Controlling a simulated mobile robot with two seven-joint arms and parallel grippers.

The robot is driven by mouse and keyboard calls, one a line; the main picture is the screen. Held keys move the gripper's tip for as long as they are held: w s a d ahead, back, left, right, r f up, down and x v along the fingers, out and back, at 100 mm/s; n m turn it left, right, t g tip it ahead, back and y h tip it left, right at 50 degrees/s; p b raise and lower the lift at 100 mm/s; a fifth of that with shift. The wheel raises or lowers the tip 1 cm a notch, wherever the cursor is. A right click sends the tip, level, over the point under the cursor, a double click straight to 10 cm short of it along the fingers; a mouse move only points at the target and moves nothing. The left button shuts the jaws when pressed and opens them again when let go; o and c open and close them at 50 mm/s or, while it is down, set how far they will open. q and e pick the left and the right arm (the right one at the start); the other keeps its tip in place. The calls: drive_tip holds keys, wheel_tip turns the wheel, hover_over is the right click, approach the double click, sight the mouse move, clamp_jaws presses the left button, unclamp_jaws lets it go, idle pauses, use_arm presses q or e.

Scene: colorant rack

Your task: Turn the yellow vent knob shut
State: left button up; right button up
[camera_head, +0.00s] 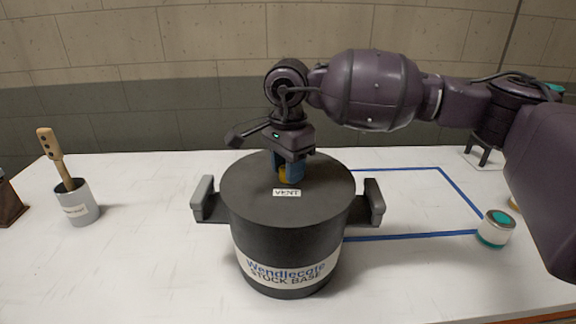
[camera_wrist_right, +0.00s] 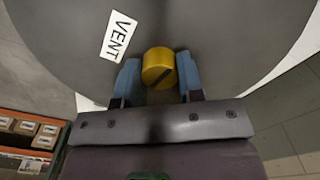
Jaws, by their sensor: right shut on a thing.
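The yellow vent knob (camera_wrist_right: 157,66) stands on the dark lid of the pot, beside a white VENT label (camera_wrist_right: 118,36). It has a dark slanted line on its top. My right gripper (camera_wrist_right: 160,78) has its blue fingers on either side of the knob and is shut on it. The dark pot (camera_head: 240,236) stands upright with a "Wendlecote STOCK BASE" label. My left gripper is not in view.
A grey cup (camera_head: 82,208) with a wooden-handled tool stands at the left. A white and teal tin (camera_head: 494,230) stands at the right, near a blue tape outline (camera_head: 405,236) on the white table (camera_head: 140,270). The pot's side handles (camera_head: 203,198) stick out left and right.

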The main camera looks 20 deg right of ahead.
drive_tip(key=shift+r+m+p, duration=0.15)
drive_tip(key=shift+m+p, duration=0.25)
drive_tip(key=shift+m, duration=0.7)
drive_tip(key=m, duration=0.2)
drive_tip(key=shift+m+p, duration=0.4)
drive_tip(key=shift+m, duration=0.4)
drive_tip(key=m+p, duration=0.2)
drive_tip(key=m, duration=0.4)
drive_tip(key=m+p, duration=0.1)
drive_tip(key=m, duration=0.3)
drive_tip(key=shift+m, duration=0.6)
drive_tip(key=o, duration=0.9)
